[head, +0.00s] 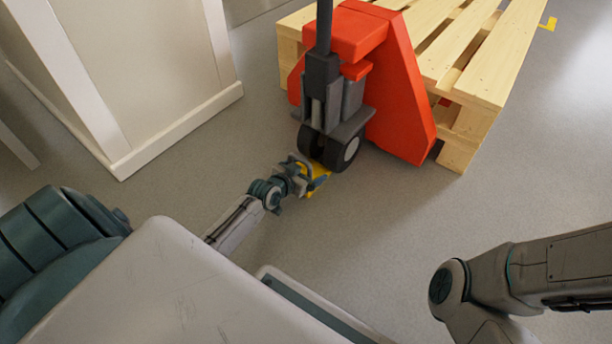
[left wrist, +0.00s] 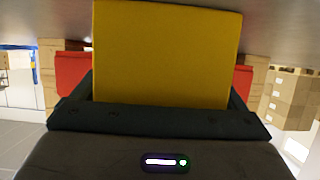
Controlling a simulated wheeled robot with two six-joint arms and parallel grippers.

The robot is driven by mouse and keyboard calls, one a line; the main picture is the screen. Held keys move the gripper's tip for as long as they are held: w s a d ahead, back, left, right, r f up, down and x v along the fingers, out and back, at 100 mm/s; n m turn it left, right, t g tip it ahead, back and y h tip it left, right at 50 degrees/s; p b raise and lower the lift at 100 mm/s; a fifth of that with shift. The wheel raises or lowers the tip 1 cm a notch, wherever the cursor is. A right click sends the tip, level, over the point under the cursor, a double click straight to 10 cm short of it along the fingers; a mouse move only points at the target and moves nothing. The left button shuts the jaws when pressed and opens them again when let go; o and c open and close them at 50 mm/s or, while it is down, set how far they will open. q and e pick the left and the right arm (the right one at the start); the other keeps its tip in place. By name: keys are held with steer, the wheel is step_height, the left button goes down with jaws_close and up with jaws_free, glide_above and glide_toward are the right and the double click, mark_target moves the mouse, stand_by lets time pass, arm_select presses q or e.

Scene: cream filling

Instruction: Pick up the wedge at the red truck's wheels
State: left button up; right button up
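The yellow wedge (head: 319,178) is by the black and grey wheels (head: 345,152) of the red pallet truck (head: 398,95). In the head view, my left gripper (head: 306,174) reaches down to it and hides part of it. The wedge (left wrist: 167,55) fills the middle of the left wrist view. My left fingers lie along both its sides with no clear gap, so the gripper looks shut on it. I cannot tell whether the wedge touches the floor or a wheel. My right arm shows at the lower right; its gripper is out of view.
A wooden pallet (head: 470,60) stands behind and right of the truck. A pale cabinet or wall block (head: 150,70) stands at the upper left. The truck's dark handle shaft (head: 323,30) rises above the wheels. The grey floor (head: 400,220) in front is clear.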

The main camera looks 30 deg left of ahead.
arm_select(q)
steer(key=c, duration=0.9)
steer(key=shift+r, duration=0.1)
steer(key=shift+c, duration=0.2)
